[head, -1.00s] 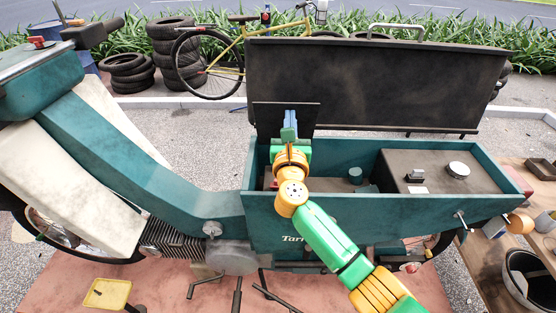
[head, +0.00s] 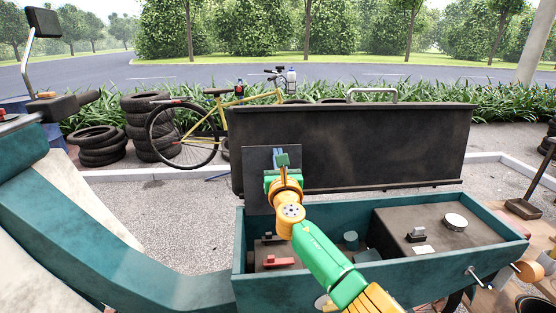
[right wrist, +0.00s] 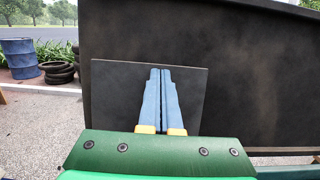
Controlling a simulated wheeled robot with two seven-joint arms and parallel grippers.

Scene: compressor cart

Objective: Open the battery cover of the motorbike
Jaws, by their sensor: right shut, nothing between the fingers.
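The battery cover seems to be the small flat dark panel (head: 257,188), standing upright over the left part of the open teal box (head: 420,272) on the motorbike. It also shows in the right wrist view (right wrist: 115,95). My right gripper (head: 281,152) is in front of this panel, its blue fingers together and empty. In the right wrist view the fingers (right wrist: 161,72) overlap the panel's face; I cannot tell whether they touch it. Below, a red part (head: 278,262) shows inside the box's left compartment. My left gripper is not in view.
The large dark lid (head: 390,145) stands open behind the box. A brown block with a round white-topped part (head: 455,221) fills the box's right side. A yellow bicycle (head: 222,120) and stacked tyres (head: 98,145) stand behind.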

